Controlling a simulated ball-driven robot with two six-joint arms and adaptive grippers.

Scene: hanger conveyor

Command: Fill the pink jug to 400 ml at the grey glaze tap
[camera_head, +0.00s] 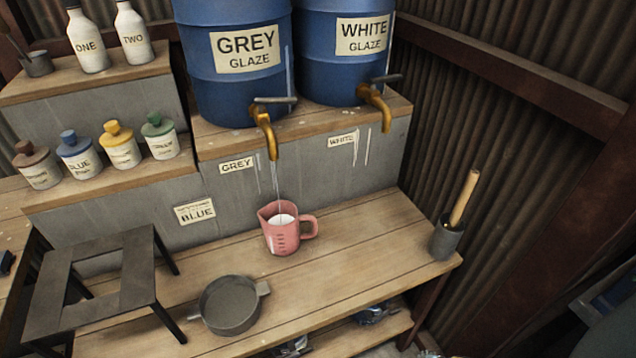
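The pink jug (282,240) stands upright on the wooden bench under the brass grey glaze tap (264,130). Its handle points right, and dark measuring marks show on its front. A thin pale stream (278,180) runs from the tap into the jug. Pale liquid (282,219) shows inside; its level against the marks is too small to read. The tap's dark lever (275,100) lies roughly crosswise. The tap comes from the blue barrel labelled GREY GLAZE (235,85). Neither of my grippers is in view.
A WHITE GLAZE barrel (340,75) with its own tap (376,106) stands to the right. A round grey pan (230,306), a dark stand (95,282) and a pot with a wooden-handled tool (447,238) are on the bench. Bottles line the left shelves. Bench right of the jug is clear.

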